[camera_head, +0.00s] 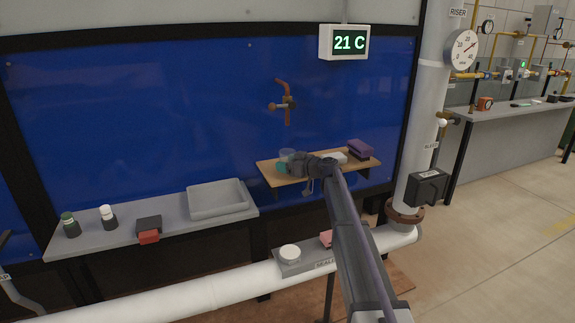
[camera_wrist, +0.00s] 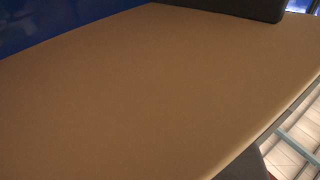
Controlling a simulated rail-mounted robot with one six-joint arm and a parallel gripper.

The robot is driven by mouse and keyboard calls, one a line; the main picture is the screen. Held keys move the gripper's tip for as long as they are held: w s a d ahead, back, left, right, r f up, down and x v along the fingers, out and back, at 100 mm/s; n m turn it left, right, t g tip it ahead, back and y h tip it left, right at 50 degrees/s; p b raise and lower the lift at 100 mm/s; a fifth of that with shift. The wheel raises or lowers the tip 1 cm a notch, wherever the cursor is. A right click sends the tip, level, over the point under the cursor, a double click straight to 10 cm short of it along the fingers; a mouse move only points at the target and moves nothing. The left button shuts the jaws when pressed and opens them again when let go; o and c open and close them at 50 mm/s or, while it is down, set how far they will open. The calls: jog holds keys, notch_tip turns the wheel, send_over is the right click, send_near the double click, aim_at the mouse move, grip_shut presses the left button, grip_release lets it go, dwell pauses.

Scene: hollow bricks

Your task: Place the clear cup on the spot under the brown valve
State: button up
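The brown valve (camera_head: 284,104) is mounted on the blue wall panel, its outlet pointing down above a wooden shelf (camera_head: 268,172). The clear cup (camera_head: 286,154) shows at the shelf's left part, below the valve, right by the end of my gripper (camera_head: 288,165). A small teal patch (camera_head: 281,168) shows below the cup; I cannot tell what it belongs to. My arm reaches in from the lower right and hides part of the shelf. The gripper is too small to tell if its fingers grip the cup.
A purple box (camera_head: 360,150) and a white item (camera_head: 336,158) lie on the shelf's right. A grey bench (camera_head: 180,229) at left holds a tray (camera_head: 217,200), bottles and a dark-and-red block (camera_head: 149,229). A white pipe (camera_head: 200,293) runs below; a riser (camera_head: 418,150) stands right.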

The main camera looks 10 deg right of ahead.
jog(key=o, duration=0.3)
jog(key=shift+o, duration=0.2)
jog(key=shift+s+r+p, duration=0.1)
jog(key=shift+r+p, duration=0.2)
jog(key=p+v, duration=0.2)
jog(key=v, duration=1)
jog(key=s+a+f+m+g+h, duration=0.2)
jog(key=s+a+f+g, duration=0.3)
jog(key=s, duration=0.6)
jog(key=s+a+f+m+g+h, duration=0.1)
jog(key=s+a+f+g+h, duration=0.15)
jog(key=s+a+f, duration=0.65)
jog(key=s+d+m+g+h, duration=0.2)
jog(key=s+d+m+h, duration=0.1)
jog(key=s, duration=0.7)
jog(key=s+d+m+g+h, duration=0.2)
jog(key=s+m+h, duration=0.1)
jog(key=s, duration=0.8)
jog(key=shift+s+d+f+h, duration=0.35)
jog(key=shift+d+f, duration=0.05)
jog(key=shift+f, duration=0.1)
